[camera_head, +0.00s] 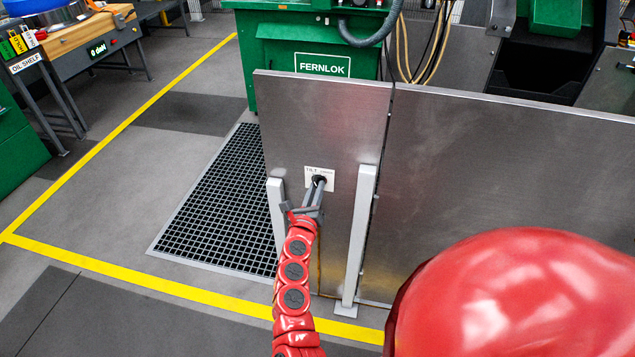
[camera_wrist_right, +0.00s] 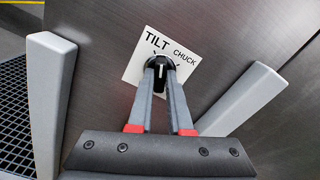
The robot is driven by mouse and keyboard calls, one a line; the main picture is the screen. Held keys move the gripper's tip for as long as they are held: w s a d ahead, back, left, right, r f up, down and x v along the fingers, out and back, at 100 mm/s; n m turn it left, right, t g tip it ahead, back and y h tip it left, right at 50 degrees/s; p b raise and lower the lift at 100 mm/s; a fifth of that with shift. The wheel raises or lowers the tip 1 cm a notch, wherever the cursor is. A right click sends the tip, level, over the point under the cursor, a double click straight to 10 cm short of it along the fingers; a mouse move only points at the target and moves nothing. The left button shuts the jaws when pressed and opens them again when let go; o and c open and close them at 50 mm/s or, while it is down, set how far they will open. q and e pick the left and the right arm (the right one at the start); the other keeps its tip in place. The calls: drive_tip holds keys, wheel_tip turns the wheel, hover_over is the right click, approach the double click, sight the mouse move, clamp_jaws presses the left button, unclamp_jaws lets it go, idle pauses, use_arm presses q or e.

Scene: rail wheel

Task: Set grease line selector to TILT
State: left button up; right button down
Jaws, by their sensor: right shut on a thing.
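The grease line selector is a black knob with a pale pointer mark, in the middle of the right wrist view (camera_wrist_right: 160,69). It sits on a white label plate (camera_wrist_right: 135,70) marked TILT and CHUCK, fixed to a steel panel. The plate looks rotated in that view; the pale mark points roughly up the picture, toward the TILT word. The plate also shows in the head view (camera_head: 313,174). My right gripper (camera_head: 318,183) is shut on the knob, with a finger on each side (camera_wrist_right: 160,85). The fingers hide the knob's lower part. My left gripper is out of view.
Two grey upright posts (camera_head: 358,235) flank the selector, one on each side of my right gripper. Behind the panel (camera_head: 320,110) stands a green FERNLOK machine (camera_head: 268,65). A floor grating (camera_head: 215,200) and open floor lie to the left.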

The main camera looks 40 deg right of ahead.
drive_tip(key=n+p, duration=0.3)
drive_tip(key=n, duration=0.1)
drive_tip(key=c, duration=0.7)
unclamp_jaws()
drive_tip(key=b+v, duration=0.1)
drive_tip(key=v, duration=0.6)
idle(0.5)
